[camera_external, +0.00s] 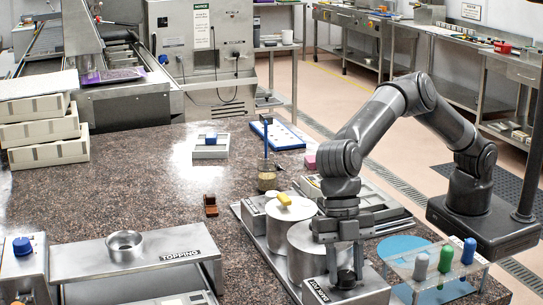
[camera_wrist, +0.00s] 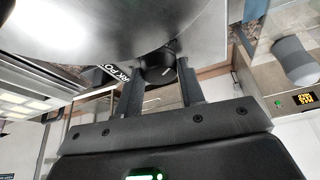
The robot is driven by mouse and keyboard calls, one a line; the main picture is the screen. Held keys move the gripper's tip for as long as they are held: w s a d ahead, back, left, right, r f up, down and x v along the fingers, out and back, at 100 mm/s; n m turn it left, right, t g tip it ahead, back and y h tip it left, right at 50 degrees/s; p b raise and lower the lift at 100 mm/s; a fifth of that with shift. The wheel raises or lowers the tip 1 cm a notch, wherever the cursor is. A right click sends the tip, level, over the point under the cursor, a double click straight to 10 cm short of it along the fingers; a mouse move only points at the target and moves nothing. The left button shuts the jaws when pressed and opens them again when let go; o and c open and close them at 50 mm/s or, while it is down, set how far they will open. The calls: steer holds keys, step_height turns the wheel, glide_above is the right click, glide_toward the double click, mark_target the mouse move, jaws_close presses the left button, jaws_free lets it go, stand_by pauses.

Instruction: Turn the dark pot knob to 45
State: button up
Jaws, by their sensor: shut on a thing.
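The dark pot knob (camera_external: 346,279) is black and round, on top of a steel box with a "DARK POT" label (camera_external: 317,291). My gripper (camera_external: 346,268) points down over it, with its fingers around the knob. In the wrist view, the knob (camera_wrist: 158,68) shows between the two fingers of my gripper (camera_wrist: 159,80), which are shut on it. A pale line marks the knob's side. Its angle cannot be read against any scale here.
A rack with grey, green (camera_external: 446,257) and blue handles stands right.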

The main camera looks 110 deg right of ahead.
steer(key=m+t, duration=0.1)
steer(key=m, duration=0.2)
steer(key=m+t+h, duration=0.1)
steer(key=m, duration=0.2)
steer(key=shift+s+a+m, duration=0.15)
steer(key=shift+s+m, duration=0.05)
steer(key=shift+m, duration=0.2)
steer(key=m+t+h, duration=0.1)
steer(key=m, duration=0.2)
steer(key=shift+a, duration=0.1)
steer(key=shift+m+t+h, duration=0.3)
steer(key=shift+m+h, duration=0.4)
steer(key=shift+m, duration=0.8)
steer(key=o, duration=1)
steer(key=v, duration=1.1)
